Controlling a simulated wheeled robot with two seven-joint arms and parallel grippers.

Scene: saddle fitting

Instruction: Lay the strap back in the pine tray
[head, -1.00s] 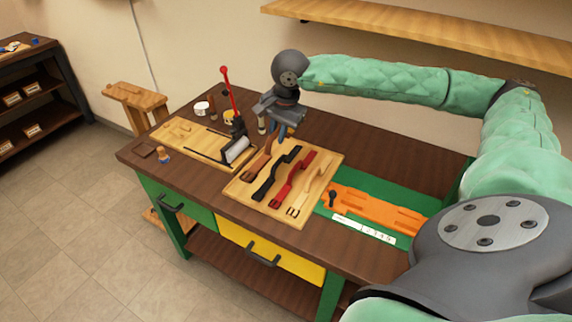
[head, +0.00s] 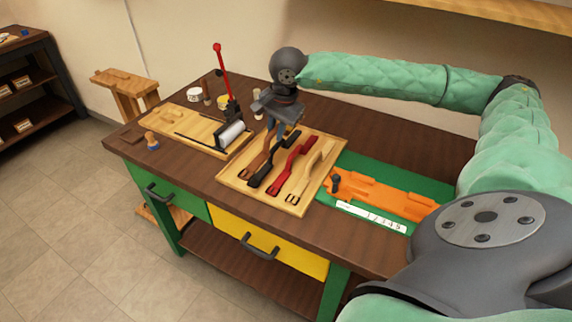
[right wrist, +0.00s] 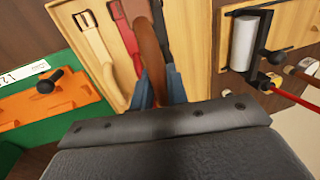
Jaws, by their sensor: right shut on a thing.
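My right gripper (head: 275,128) is over the back left part of the pine tray (head: 229,178). In the right wrist view its blue fingers (right wrist: 160,88) are shut on a brown strap (right wrist: 148,38). The brown strap (head: 259,160) hangs down along the tray's left side; I cannot tell whether its lower end touches the tray. A black strap (head: 271,166), a red strap (head: 289,166) and a cream strap (head: 312,168) lie side by side to its right in the tray. In the wrist view the black strap is partly hidden behind the brown one. My left gripper is not in view.
Left of the tray is a wooden board with a white roller (head: 231,133) and an upright red-knobbed lever (head: 218,48). Right of it an orange fixture (head: 385,195) lies on a green mat. Small pots stand behind. The table's back right is clear.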

